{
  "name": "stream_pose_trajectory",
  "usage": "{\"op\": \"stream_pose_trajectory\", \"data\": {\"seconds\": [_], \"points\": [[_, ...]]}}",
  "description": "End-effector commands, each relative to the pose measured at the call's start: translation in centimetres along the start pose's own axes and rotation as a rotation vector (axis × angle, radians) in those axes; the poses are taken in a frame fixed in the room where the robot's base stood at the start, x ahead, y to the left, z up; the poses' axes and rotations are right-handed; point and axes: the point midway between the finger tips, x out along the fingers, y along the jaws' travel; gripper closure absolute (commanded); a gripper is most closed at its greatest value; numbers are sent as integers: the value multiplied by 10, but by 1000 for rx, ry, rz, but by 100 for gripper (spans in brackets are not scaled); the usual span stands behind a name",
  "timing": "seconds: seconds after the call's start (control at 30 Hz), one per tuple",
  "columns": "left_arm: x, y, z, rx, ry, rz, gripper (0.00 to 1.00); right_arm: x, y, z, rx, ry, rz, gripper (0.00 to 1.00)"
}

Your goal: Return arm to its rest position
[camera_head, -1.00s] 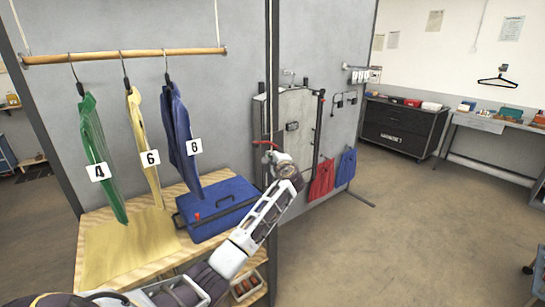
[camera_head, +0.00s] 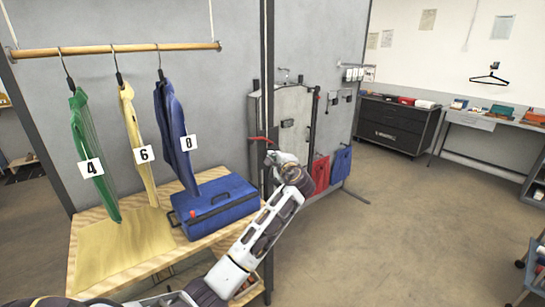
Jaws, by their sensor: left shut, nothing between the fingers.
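My left arm (camera_head: 262,232) comes in from the bottom and reaches up and to the right, past the right edge of the wooden table. Its gripper (camera_head: 277,156) is at the far end, in front of the grey wall, and is shut and empty. A small red curved piece (camera_head: 262,139) shows beside the gripper tip; I cannot tell whether they touch. My right gripper is not in view.
A blue case (camera_head: 222,204) lies on the table (camera_head: 85,247). Red (camera_head: 320,174) and blue bags (camera_head: 341,164) hang behind. Floor at right is clear.

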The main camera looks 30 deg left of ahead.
Motion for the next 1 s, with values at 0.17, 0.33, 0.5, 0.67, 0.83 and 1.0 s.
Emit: {"op": "stream_pose_trajectory", "data": {"seconds": [0.17, 0.33, 0.5, 0.67, 0.83, 1.0], "points": [[-8, -1, 0, 1, 0, 0, 100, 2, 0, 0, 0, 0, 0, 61], [-9, -1, 0, 1, 0, 0, 100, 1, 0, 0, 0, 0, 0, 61], [-8, -1, 0, 1, 0, 0, 100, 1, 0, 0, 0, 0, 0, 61], [-8, -1, 0, 1, 0, 0, 100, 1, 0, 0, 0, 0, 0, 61], [-8, -1, 0, -12, 0, 0, 100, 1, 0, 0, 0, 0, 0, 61], [-8, -4, -3, -83, 13, -14, 100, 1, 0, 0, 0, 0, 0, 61]]}}
